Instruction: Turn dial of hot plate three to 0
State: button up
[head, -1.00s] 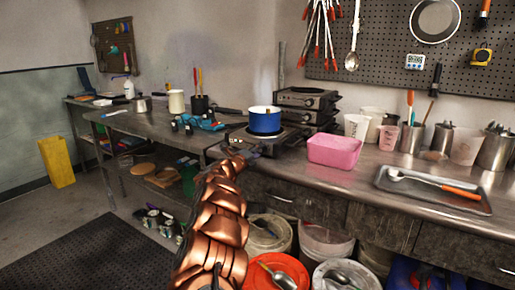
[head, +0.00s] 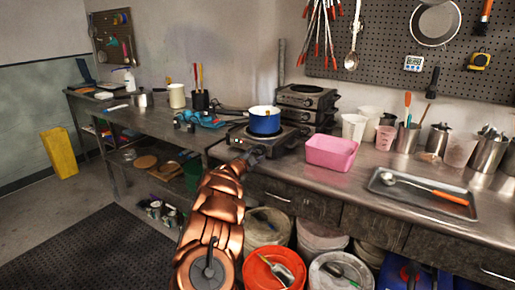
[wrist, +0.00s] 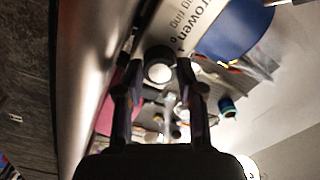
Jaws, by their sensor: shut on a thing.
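The hot plate (head: 292,139) under the blue pot (head: 265,121) sits at the counter's front left. My gripper (head: 256,154) is at the front of this hot plate. In the wrist view, my gripper (wrist: 160,68) has its fingers closed on either side of a round dial (wrist: 158,73) with a pale face. The hot plate's lettered panel (wrist: 185,30) is behind the dial, and the blue pot (wrist: 235,30) shows beyond. The dial's marking and setting cannot be read. No number on the hot plate can be read.
Two more hot plates (head: 306,97) are stacked behind the pot. A pink tub (head: 331,153) stands close on the right, and a metal tray (head: 412,205) with a ladle lies farther right. Buckets (head: 277,271) stand under the counter. A pegboard hangs behind.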

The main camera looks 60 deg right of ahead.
jog(key=n+p, duration=0.2)
jog(key=n, duration=0.1)
jog(key=shift+r+p, duration=0.2)
jog(key=shift+p, duration=0.2)
jog(key=shift+f+n+p, duration=0.15)
jog(key=shift+n+p, duration=0.55)
jog(key=shift+n, duration=0.3)
jog(key=shift+f, duration=0.1)
jog(key=o, duration=1.1)
jog(key=shift+o, duration=0.2)
jog(key=a, duration=1.2)
jog(key=shift+s, duration=0.3)
